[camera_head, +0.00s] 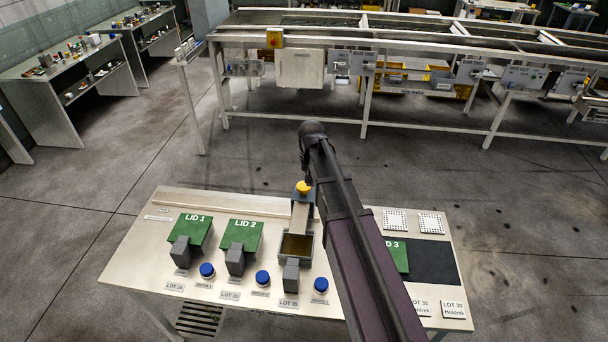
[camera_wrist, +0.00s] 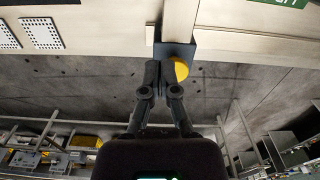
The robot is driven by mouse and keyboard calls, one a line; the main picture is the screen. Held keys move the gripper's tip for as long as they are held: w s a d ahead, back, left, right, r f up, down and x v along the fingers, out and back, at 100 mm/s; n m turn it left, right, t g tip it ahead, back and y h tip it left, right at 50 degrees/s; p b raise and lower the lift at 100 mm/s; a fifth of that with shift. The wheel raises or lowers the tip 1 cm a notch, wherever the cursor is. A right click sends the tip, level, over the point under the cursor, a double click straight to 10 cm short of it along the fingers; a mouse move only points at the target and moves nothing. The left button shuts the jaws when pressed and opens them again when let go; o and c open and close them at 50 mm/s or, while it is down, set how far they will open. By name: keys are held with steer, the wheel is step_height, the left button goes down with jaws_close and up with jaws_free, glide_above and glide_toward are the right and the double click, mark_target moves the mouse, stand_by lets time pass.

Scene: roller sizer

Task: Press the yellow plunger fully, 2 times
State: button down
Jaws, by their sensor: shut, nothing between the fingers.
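The yellow plunger (camera_head: 303,187) sits on a dark block at the far end of a pale chute on the bench, above an open tray (camera_head: 296,246). In the wrist view the yellow plunger (camera_wrist: 181,71) shows just right of my fingertips, partly covered by a finger. My gripper (camera_wrist: 158,66) is shut and empty, its fingertips beside the dark block. I cannot tell whether they touch the plunger. In the head view my arm comes over the bench from the lower right, and the fingers are mostly hidden behind it.
The bench (camera_head: 140,257) carries green LID 1 (camera_head: 189,229), LID 2 (camera_head: 241,236) and LID 3 (camera_head: 401,257), the last partly behind my arm. Blue buttons (camera_head: 207,270) line its front. A long roller frame (camera_head: 300,68) stands behind, with open floor between.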

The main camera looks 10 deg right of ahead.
step_height(320, 180, up, 4)
steer(key=m+p, duration=0.1)
steer(key=p, duration=0.2)
glide_above(304, 187)
steer(key=shift+w, duration=0.3)
steer(key=shift+f, duration=0.15)
step_height(304, 187, down, 14)
steer(key=b, duration=1.4)
steer(key=shift+r, duration=0.2)
steer(key=shift+f, duration=0.1)
step_height(304, 187, down, 3)
steer(key=b, duration=0.3)
steer(key=shift+s, duration=0.2)
stand_by(0.3)
